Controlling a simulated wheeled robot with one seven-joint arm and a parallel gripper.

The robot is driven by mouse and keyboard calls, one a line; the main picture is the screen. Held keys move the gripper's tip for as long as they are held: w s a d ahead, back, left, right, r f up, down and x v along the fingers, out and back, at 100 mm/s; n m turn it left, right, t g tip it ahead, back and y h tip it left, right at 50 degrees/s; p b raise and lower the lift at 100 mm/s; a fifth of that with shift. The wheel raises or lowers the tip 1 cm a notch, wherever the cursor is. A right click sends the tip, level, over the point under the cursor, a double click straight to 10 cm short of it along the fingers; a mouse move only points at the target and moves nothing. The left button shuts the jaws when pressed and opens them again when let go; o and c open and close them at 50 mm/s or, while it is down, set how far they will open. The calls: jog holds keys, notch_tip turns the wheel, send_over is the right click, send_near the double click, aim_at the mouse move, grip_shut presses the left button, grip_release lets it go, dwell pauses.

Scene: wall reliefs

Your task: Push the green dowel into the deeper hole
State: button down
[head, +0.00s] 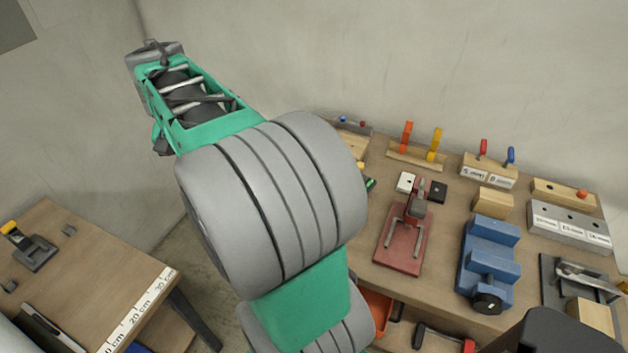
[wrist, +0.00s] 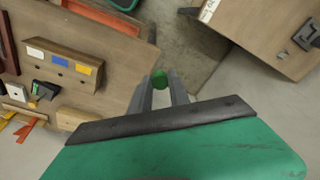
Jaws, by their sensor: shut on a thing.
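The green dowel (wrist: 159,78) shows end-on as a small round in the wrist view. My gripper (wrist: 160,88) is shut on it, with one grey finger on each side. Both are above the gap between the two tables, with floor behind them. In the head view I cannot make out the dowel or the fingertips. A long grey block (head: 570,226) with holes on top and white labels stands at the right of the workbench. A wooden block (wrist: 62,62) with white, blue and yellow labels shows in the wrist view. I cannot tell which hole is deeper.
A second table (head: 90,262) with a ruler edge stands at the left. My arm covers the workbench's left end.

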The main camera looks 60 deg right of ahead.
jog(key=s+d+f+m+g+b, duration=0.1)
jog(key=s+d+f+m+b, duration=0.25)
jog(key=s+d+m, duration=0.85)
jog(key=s+d+f+m+b, duration=0.2)
jog(key=s+b, duration=0.1)
jog(key=s, duration=0.1)
jog(key=s+d+f+m+b, duration=0.1)
jog(key=s+d+m+b, duration=0.1)
jog(key=s+d, duration=0.1)
jog(key=s+d+f+m+g+b, duration=0.1)
jog(key=s+d+f+m+b, duration=0.1)
jog(key=s, duration=0.4)
jog(key=shift+d+f+m+b, duration=0.3)
jog(key=shift+d+b, duration=0.35)
jog(key=shift+b, duration=0.2)
jog(key=shift+a+f+b, duration=0.1)
jog(key=shift+f+b, duration=1.25)
jog(key=shift+f, duration=0.05)
jog(key=c, duration=1.1)
grip_release()
jog(key=shift+c, duration=0.2)
jog(key=shift+r, duration=0.2)
